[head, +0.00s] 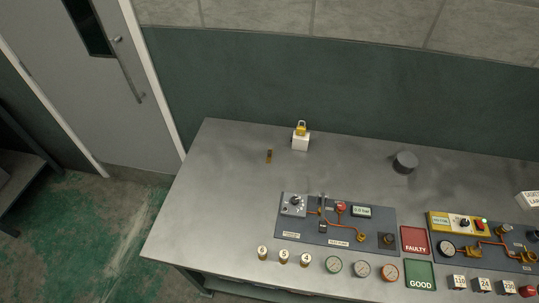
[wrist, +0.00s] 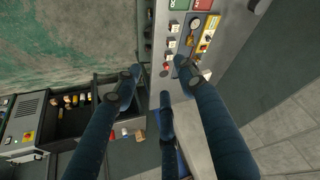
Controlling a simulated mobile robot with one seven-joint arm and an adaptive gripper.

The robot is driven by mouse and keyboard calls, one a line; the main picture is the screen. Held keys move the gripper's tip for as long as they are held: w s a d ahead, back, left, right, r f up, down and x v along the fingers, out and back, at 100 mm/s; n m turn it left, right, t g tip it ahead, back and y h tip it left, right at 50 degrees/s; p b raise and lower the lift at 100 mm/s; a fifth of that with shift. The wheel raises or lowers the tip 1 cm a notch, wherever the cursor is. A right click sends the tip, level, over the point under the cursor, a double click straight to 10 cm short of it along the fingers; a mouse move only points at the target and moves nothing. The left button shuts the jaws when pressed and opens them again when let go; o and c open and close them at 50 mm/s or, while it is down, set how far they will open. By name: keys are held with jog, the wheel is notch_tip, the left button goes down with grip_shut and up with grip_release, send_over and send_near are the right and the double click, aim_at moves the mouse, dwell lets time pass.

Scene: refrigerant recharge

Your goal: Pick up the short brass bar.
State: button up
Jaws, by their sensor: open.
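A short brass bar (head: 269,156) lies on the bare left part of the grey metal bench (head: 225,190) in the head view. It is small and dark gold, its length running away from the front edge. It touches nothing else that I can see. I cannot make it out in the wrist view.
A panel with valves (head: 338,231) and several brass fittings lie nearer the front. A dark grey cylinder (head: 405,162) stands farther right. The bench around the bar is clear.

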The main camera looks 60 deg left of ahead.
jog(key=w+a+r+m+g+y+p, duration=0.1)
jog(key=w+a+r+p, duration=0.15)
jog(key=w+a, duration=0.55)
jog(key=w+a+r+m+g+y+p, duration=0.1)
jog(key=w+a+r, duration=0.2)
jog(key=w+a, duration=0.6)
jog(key=w+a+f+m+g+p, duration=0.1)
jog(key=w+a+f, duration=0.15)
jog(key=a, duration=0.55)
jog(key=w+a+f+m+g+y+p, duration=0.1)
jog(key=w+a+p, duration=0.1)
jog(key=w+a, duration=0.35)
jog(key=w+a+f+g+p, duration=0.1)
jog(key=a, duration=0.8)
jog(key=s+a+f+m+g+p, duration=0.1)
jog(key=a+f, duration=0.5)
jog(key=a, duration=0.6)
jog(key=s+a+f+m+g+p, duration=0.1)
jog(key=a+f+m+p, duration=0.1)
jog(key=a+f, duration=0.75)
jog(key=s+a+f+m+g+p, duration=0.1)
jog(key=s+a+f, duration=0.4)
jog(key=a, duration=0.5)
jog(key=s+a+f+p, duration=0.1)
jog(key=s+a+f, duration=0.5)
jog(key=a+f, duration=0.3)
jog(key=shift+s+a+m+g, duration=0.15)
jog(key=shift+a+m+g, duration=0.25)
jog(key=shift+a, duration=0.1)
